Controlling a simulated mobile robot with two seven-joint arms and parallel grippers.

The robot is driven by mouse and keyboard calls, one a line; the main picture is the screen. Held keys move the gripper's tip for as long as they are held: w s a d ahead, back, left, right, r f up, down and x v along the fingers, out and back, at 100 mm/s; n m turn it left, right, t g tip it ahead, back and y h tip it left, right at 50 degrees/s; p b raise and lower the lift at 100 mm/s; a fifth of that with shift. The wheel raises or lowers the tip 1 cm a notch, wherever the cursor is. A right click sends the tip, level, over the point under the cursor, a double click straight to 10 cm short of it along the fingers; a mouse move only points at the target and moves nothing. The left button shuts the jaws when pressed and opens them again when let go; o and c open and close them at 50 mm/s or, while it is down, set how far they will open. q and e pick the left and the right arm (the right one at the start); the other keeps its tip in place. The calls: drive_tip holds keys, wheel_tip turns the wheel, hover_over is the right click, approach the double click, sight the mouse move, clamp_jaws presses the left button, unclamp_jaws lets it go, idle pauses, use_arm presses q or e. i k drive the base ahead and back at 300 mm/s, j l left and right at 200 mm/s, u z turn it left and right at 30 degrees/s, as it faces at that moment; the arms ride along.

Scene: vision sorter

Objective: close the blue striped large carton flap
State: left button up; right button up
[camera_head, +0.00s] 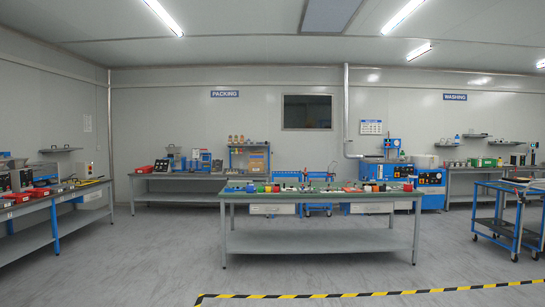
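I cannot make out a blue striped large carton for certain from this distance. A brown box-like shape (257,163) stands under a blue-framed shelf (249,146) on the packing bench (150,185) at the back. It is too small to tell whether it has a blue stripe or whether a flap is open. Neither of my grippers shows in the head view.
A long table (320,241) with several small coloured items stands in the middle, in front of the packing bench. A side bench (45,203) runs along the left wall. A blue trolley (512,219) is at right. Yellow-black floor tape (370,294) crosses the clear foreground.

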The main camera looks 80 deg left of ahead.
sight(257, 156)
drive_tip(key=j+u, duration=0.35)
drive_tip(key=i+j+u, duration=0.15)
drive_tip(key=j+u, duration=0.25)
drive_tip(key=i+j+u, duration=0.15)
drive_tip(key=j+u, duration=0.2)
drive_tip(key=i+j+u, duration=0.2)
drive_tip(key=j+u, duration=0.2)
drive_tip(key=i+j+u, duration=0.2)
drive_tip(key=u, duration=0.15)
drive_tip(key=i+j+u, duration=0.65)
drive_tip(key=i, duration=0.25)
drive_tip(key=i+u, duration=0.25)
drive_tip(key=i, duration=0.3)
drive_tip(key=i+u, duration=0.1)
drive_tip(key=i, duration=0.6)
drive_tip(key=i+l+u, duration=0.1)
drive_tip(key=i, duration=0.6)
drive_tip(key=i+u, duration=0.4)
drive_tip(key=i, duration=0.2)
drive_tip(key=i+l+u, duration=0.1)
drive_tip(key=i+u, duration=0.3)
drive_tip(key=i, duration=0.2)
drive_tip(key=i+u, duration=0.3)
drive_tip(key=i, duration=1.1)
drive_tip(key=i+j+z, duration=0.1)
drive_tip(key=i+z, duration=0.15)
drive_tip(key=i, duration=1.15)
